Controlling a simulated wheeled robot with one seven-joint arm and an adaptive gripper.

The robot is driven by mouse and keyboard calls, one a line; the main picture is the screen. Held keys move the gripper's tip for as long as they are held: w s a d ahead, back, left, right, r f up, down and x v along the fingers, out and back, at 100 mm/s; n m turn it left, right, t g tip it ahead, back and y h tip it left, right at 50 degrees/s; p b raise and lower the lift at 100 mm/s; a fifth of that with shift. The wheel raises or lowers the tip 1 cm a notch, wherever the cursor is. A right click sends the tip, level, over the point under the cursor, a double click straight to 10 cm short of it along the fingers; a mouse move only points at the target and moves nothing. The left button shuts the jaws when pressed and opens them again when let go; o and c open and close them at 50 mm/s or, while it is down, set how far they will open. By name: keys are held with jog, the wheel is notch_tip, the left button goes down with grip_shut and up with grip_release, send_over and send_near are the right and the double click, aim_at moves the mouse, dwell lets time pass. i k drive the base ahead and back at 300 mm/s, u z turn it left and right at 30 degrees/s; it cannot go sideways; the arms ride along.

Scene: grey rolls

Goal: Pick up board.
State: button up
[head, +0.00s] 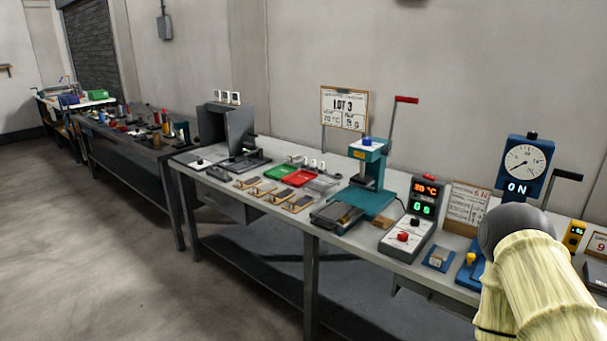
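Which thing is the board is not clear from this view. Several small tan pieces with dark tops lie in a row on the grey bench, among them one at the near end (299,203) and one farther left (262,189). A framed LOT 3 sign (344,107) stands on a post at the back of the bench. A brown printed panel (467,204) leans upright farther right. My pale yellow arm with a grey joint fills the lower right and hides part of the bench. My gripper is not visible.
The grey bench (386,265) also holds a green tray (281,173), a red tray (299,178), a teal press (370,178) with a red handle, a control box (408,236) and a blue dial gauge (525,165). Open floor (80,240) lies at left.

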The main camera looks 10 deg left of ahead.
aim_at(245, 184)
jog(key=z, duration=0.05)
jog(key=i, duration=1.25)
jog(key=u, duration=1.25)
jog(key=i, duration=1.05)
jog(key=u, duration=0.2)
